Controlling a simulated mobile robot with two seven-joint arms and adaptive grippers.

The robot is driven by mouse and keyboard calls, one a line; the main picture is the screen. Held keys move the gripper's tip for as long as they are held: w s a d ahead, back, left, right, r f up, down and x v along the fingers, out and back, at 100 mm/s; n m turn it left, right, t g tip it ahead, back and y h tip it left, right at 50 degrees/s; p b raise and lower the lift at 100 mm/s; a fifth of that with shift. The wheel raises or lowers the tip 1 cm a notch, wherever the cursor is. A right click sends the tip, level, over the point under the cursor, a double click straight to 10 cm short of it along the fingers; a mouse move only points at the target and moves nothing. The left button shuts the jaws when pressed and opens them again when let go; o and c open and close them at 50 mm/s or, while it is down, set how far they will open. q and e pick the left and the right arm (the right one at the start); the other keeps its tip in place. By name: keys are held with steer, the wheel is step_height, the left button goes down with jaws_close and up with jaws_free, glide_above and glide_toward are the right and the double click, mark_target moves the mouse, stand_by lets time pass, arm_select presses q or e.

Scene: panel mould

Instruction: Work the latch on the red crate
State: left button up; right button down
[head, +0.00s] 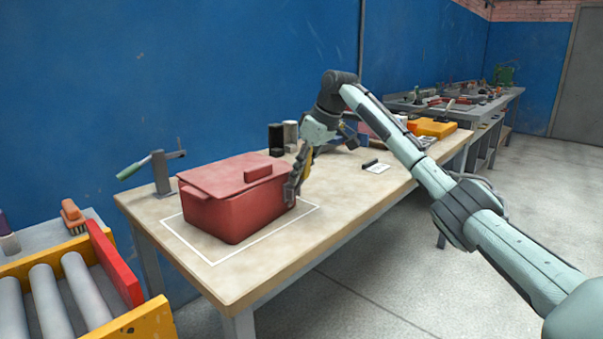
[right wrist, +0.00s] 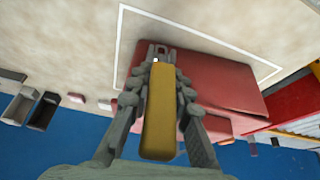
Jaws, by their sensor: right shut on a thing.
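The red crate (head: 245,212) stands upright on the wooden workbench with its lid down. A raised red block (head: 258,172), perhaps the latch, sits at the lid's front edge. A lug-like handle (head: 195,191) juts from its left end. My right gripper (head: 291,193) is at the crate's right end, its fingers shut on what looks like a small red end handle (right wrist: 161,49), mostly hidden by the fingers. In the right wrist view a yellow bar (right wrist: 159,115) lies between the fingers, hiding part of the crate (right wrist: 220,88). My left gripper is out of view.
The workbench (head: 240,277) has a white outline around the crate. A clamp-like stand with a green handle (head: 134,168) is behind left. Dark and grey containers (head: 276,140) stand behind. A roller conveyor (head: 45,300) is at lower left. The front right bench top is mostly clear.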

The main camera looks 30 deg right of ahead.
steer(key=c, duration=1.4)
jaws_free()
steer(key=shift+f, duration=0.1)
steer(key=shift+o, duration=0.2)
steer(key=shift+r, duration=0.2)
steer(key=v, duration=1.1)
steer(key=shift+s+r, duration=0.2)
steer(key=shift+r, duration=0.15)
steer(key=shift+d+f, duration=0.1)
steer(key=shift+d, duration=0.05)
